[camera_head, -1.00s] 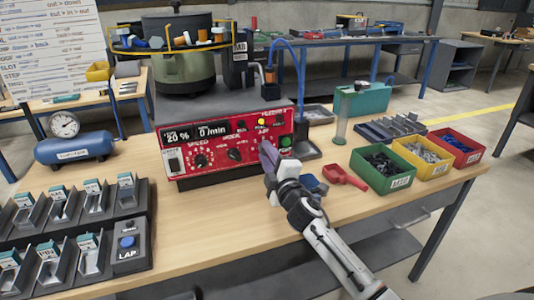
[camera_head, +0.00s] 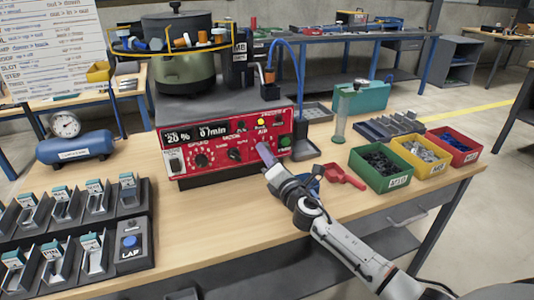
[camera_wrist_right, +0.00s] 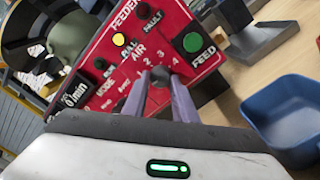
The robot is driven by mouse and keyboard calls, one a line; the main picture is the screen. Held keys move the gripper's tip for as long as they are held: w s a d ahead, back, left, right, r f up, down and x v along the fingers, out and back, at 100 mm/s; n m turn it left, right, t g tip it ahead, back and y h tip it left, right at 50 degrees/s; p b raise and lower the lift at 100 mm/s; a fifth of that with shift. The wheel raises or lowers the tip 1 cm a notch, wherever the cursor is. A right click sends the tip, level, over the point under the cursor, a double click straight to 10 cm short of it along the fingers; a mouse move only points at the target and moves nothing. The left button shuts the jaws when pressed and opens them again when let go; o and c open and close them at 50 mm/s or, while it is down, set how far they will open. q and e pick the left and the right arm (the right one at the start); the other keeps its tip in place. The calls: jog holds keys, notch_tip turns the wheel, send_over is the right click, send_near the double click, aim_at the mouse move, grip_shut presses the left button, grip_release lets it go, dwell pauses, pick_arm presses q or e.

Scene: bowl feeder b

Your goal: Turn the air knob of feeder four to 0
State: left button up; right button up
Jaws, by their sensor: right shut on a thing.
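The feeder's red control panel (camera_head: 222,133) stands on the wooden bench, below the green bowl (camera_head: 183,65). In the right wrist view, the dark air knob (camera_wrist_right: 160,76) sits between my fingertips, below the word AIR, with printed scale numbers around it. My right gripper (camera_head: 265,152) reaches the panel's lower right area, and its purple fingers also show in the right wrist view (camera_wrist_right: 159,88). It is shut on the knob. The fingers hide most of the knob, and I cannot read its pointer. My left gripper is not in view.
The green FEED button (camera_wrist_right: 193,42) is just right of the fingers. A blue bin (camera_wrist_right: 290,115) and a red scoop (camera_head: 343,176) lie near the wrist. Green (camera_head: 381,186), yellow and red parts bins stand at right. Dark sorting trays (camera_head: 70,240) fill the left front.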

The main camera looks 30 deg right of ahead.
jog(key=shift+n, duration=1)
jog(key=o, duration=1)
jog(key=shift+o, duration=0.2)
jog(key=v, duration=1)
jog(key=shift+s, duration=0.2)
